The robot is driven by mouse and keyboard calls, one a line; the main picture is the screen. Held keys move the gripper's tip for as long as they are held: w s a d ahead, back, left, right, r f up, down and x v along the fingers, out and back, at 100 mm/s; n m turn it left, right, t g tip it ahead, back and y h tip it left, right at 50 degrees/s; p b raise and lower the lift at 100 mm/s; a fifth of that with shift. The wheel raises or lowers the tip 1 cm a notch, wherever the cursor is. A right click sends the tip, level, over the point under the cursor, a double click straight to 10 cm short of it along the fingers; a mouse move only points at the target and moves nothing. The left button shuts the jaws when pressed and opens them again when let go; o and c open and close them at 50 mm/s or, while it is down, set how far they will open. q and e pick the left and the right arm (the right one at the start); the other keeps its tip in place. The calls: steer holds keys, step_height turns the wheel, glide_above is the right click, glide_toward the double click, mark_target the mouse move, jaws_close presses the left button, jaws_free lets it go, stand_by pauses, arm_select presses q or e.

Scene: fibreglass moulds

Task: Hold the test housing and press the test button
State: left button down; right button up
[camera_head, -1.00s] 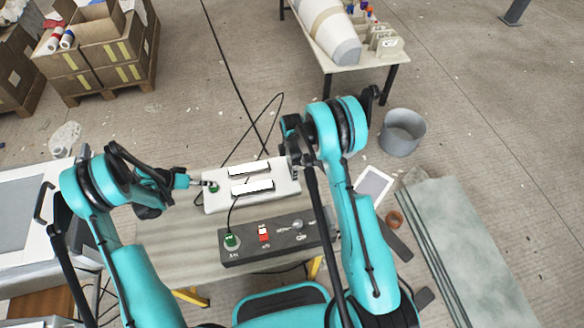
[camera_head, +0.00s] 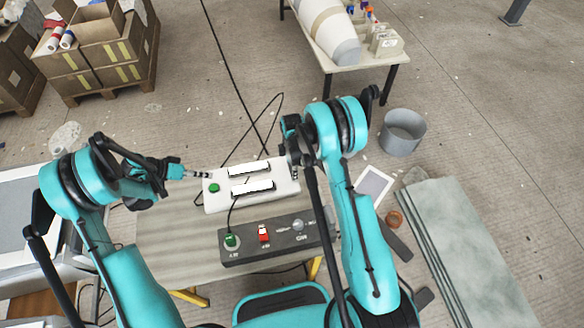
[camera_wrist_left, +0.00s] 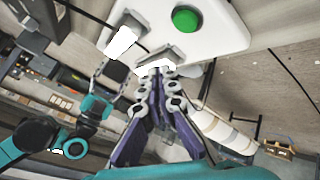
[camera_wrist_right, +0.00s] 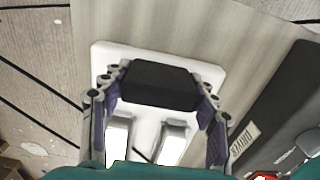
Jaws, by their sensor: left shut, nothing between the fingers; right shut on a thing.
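The test housing (camera_head: 265,201) is a white box with two white bars on top, lying on the table. Its green test button (camera_head: 214,188) is at its left end, in full view, and also shows in the left wrist view (camera_wrist_left: 187,19). My left gripper (camera_head: 208,175) is shut and empty, just beyond the housing's left end and apart from the button. My right gripper (camera_wrist_right: 160,95) is shut on the black block (camera_wrist_right: 160,86) at the housing's right end. In the head view, my right arm partly hides that end.
A dark control box (camera_head: 275,246) with a green knob and red switch stands in front of the housing. The table (camera_head: 170,238) is bare to the left. A white tablet-like panel (camera_head: 373,186) and a grey bucket (camera_head: 402,132) are to the right.

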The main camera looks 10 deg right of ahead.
steer(key=o, duration=1.6)
steer(key=shift+c, duration=0.2)
steer(key=shift+r, duration=0.1)
